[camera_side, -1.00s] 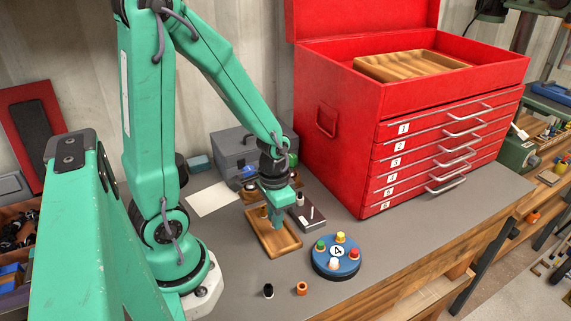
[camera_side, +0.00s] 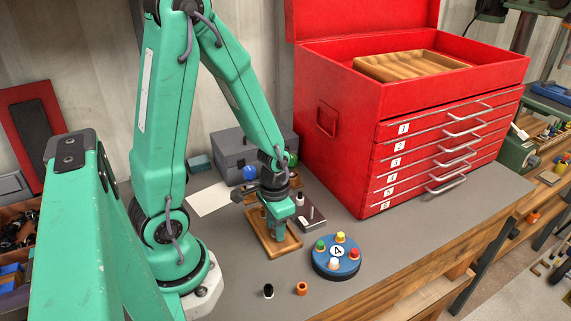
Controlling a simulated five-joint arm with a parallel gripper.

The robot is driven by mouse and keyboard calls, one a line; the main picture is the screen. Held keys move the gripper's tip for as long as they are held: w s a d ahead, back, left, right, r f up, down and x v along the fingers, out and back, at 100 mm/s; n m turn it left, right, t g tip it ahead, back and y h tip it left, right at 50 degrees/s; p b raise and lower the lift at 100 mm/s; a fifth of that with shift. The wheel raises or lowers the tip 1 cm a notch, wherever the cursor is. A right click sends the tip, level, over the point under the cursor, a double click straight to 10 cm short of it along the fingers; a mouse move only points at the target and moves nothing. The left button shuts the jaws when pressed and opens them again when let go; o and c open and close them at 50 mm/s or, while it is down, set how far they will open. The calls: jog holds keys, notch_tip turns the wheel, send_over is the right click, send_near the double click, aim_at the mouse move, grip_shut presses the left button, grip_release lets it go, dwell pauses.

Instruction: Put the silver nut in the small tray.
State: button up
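A small wooden tray (camera_side: 287,245) lies on the grey bench, in front of my arm. My gripper (camera_side: 275,229) points down with its fingertips low over or inside this tray. The fingers are small and partly overlapped, so I cannot tell whether they are open or shut, or whether anything is between them. I cannot make out the silver nut for certain. A small pale piece (camera_side: 300,198) stands at the dark block (camera_side: 313,216) just right of my gripper; it is too small to identify.
A round blue holder (camera_side: 336,268) marked 4 carries several coloured pieces, right of the tray. A black piece (camera_side: 268,291) and an orange piece (camera_side: 302,288) stand at the front. A red tool chest (camera_side: 345,160) and a grey box (camera_side: 235,160) stand behind. The front right bench is clear.

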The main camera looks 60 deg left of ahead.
jog(key=shift+r, duration=0.15)
dwell(0.3)
notch_tip(320, 180, up, 12)
dwell(0.9)
dwell(0.5)
jog(key=s+d+r+t, duration=0.1)
jog(key=d+r+t, duration=0.1)
jog(key=r, duration=0.3)
jog(key=s+d+r+t, duration=0.1)
jog(key=d+r+t, duration=0.1)
jog(key=r, duration=0.4)
jog(key=shift+d+r+t, duration=0.3)
jog(key=shift+d+t, duration=0.1)
jog(key=shift+t, duration=0.4)
